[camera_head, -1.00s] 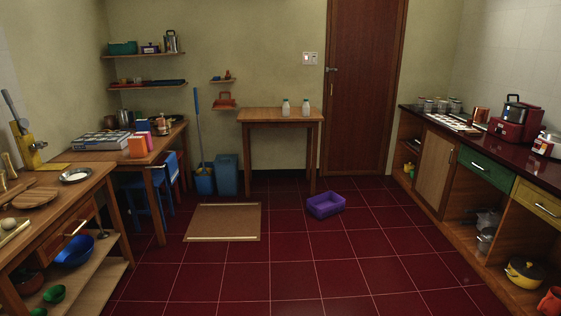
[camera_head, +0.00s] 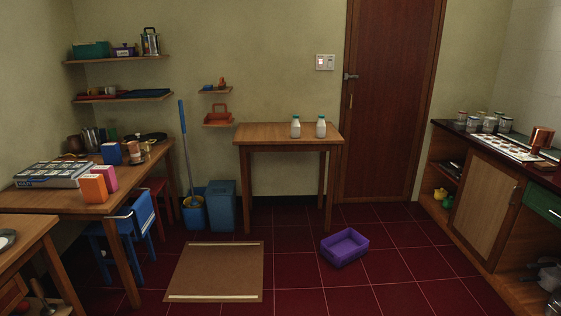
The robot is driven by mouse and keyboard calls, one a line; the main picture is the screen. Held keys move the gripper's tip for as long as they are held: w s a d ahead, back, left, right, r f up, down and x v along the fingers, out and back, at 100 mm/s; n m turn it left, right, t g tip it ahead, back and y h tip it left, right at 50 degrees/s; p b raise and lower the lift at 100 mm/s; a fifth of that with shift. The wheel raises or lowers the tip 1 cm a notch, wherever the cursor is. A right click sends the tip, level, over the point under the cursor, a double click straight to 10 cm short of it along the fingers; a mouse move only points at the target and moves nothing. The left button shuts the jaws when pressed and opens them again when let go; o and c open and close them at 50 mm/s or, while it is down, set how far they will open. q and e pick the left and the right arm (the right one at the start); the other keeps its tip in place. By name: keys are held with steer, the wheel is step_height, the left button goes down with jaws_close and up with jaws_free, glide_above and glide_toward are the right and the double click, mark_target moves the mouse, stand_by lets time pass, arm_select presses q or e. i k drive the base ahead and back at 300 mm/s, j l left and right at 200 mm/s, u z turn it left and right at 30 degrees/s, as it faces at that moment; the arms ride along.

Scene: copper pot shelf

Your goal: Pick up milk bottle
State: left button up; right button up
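Two white milk bottles with green caps stand upright on the small wooden table against the back wall. The left milk bottle (camera_head: 295,128) and the right milk bottle (camera_head: 321,128) are a short gap apart, near the right side of the wooden table (camera_head: 262,134). Neither of my grippers shows in the head view.
A purple bin (camera_head: 344,247) lies on the red floor in front of the table, to the right. A brown board (camera_head: 215,272) lies on the floor to the left. A blue chair (camera_head: 128,236) stands by the left desk. A wooden counter (camera_head: 487,201) lines the right. Floor between is open.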

mark_target(321, 125)
steer(key=i, duration=2.6)
steer(key=i+j+z, duration=0.1)
steer(key=i, duration=1.15)
